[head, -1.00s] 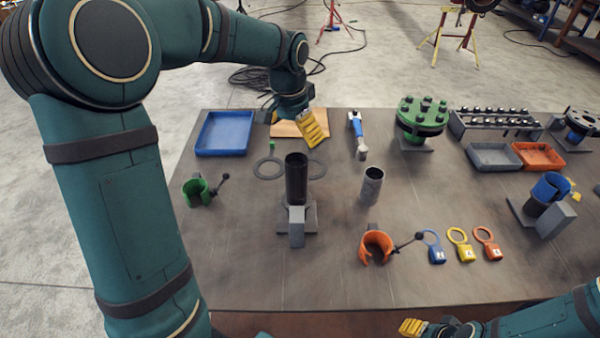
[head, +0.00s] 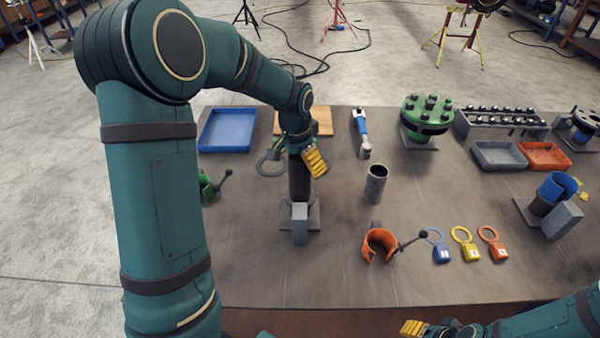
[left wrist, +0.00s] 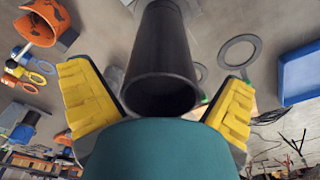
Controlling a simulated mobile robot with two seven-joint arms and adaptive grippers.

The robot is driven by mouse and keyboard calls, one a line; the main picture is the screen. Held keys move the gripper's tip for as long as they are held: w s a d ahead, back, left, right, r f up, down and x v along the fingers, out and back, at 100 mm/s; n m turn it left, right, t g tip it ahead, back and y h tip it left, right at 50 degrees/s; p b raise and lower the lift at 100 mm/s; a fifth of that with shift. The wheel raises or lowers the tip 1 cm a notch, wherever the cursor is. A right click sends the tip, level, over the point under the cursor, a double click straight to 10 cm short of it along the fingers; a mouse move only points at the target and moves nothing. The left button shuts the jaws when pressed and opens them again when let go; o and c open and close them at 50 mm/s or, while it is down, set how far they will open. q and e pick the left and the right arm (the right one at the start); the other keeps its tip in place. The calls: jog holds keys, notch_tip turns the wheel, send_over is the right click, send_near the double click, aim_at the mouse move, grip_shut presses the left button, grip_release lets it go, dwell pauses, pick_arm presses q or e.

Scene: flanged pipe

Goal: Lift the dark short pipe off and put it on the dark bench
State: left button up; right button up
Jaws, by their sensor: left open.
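The dark short pipe (head: 299,186) stands upright in a grey stand (head: 300,222) on the dark bench (head: 340,280). My left gripper (head: 303,157) is at the pipe's top and hides its upper end in the head view. In the left wrist view, the pipe's open end (left wrist: 166,70) lies between the two yellow fingers of the open left gripper (left wrist: 158,92). Gaps show on both sides, so the fingers are not closed on it. My right gripper (head: 418,328) shows only partly at the bottom edge; its opening cannot be made out.
A grey pipe (head: 375,184) stands right of the stand. An orange clamp (head: 379,245) and coloured tags lie in front of it. A green clamp (head: 206,188) is partly hidden by my left arm. A blue tray (head: 228,130) is behind. The bench's front middle is clear.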

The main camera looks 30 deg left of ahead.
pick_arm(q)
jog(key=c, duration=1.4)
notch_tip(320, 180, up, 10)
jog(key=shift+r+p, duration=0.1)
jog(key=shift+p, duration=0.5)
jog(key=shift+r+p, duration=2.1)
jog(key=shift+r, duration=0.4)
